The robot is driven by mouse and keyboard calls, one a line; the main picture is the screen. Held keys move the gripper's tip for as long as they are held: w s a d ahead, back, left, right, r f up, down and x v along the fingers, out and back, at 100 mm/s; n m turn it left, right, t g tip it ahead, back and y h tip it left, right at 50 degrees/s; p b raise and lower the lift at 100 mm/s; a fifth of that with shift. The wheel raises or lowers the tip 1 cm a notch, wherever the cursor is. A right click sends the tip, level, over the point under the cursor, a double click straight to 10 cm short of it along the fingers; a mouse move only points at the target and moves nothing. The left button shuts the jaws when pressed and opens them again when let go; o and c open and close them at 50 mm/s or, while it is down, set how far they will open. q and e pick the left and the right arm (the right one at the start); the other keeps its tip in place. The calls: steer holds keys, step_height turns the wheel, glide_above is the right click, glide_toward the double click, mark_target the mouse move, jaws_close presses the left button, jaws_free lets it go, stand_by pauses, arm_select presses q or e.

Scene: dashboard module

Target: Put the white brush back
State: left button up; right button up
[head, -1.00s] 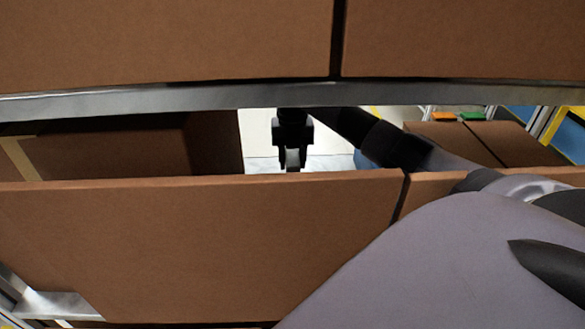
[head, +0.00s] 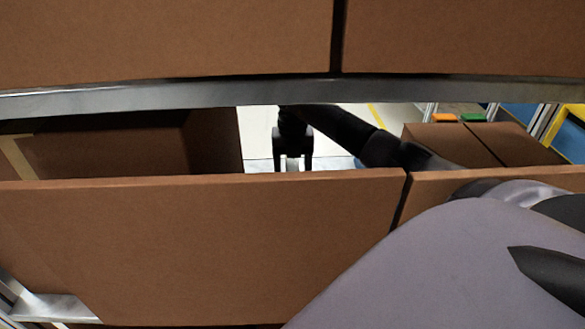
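My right gripper (head: 293,162) hangs in the gap between the upper and lower boxes, with its arm reaching in from the right. Its two dark fingers point down and stand apart. A pale patch shows between them; I cannot tell whether it is the white brush or the light background. The fingertips end close to the top edge of the lower front box, which may hide what is below. I cannot make out the white brush anywhere for certain. My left gripper is not in view.
A large brown box (head: 200,245) stands in front, with more boxes (head: 165,40) above a metal shelf beam (head: 150,98). An open box (head: 110,150) is at the left. Another box (head: 485,143) is at the right, with orange (head: 445,118) and green (head: 472,117) items behind it.

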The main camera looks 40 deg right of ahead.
mark_target(293, 165)
step_height(293, 165, up, 7)
steer(key=shift+f+p, duration=0.1)
steer(key=shift+p, duration=0.8)
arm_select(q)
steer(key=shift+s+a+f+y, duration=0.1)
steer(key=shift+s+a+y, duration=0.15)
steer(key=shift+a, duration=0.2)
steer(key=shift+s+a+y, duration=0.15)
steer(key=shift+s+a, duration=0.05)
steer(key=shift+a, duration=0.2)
arm_select(e)
steer(key=shift+r, duration=0.3)
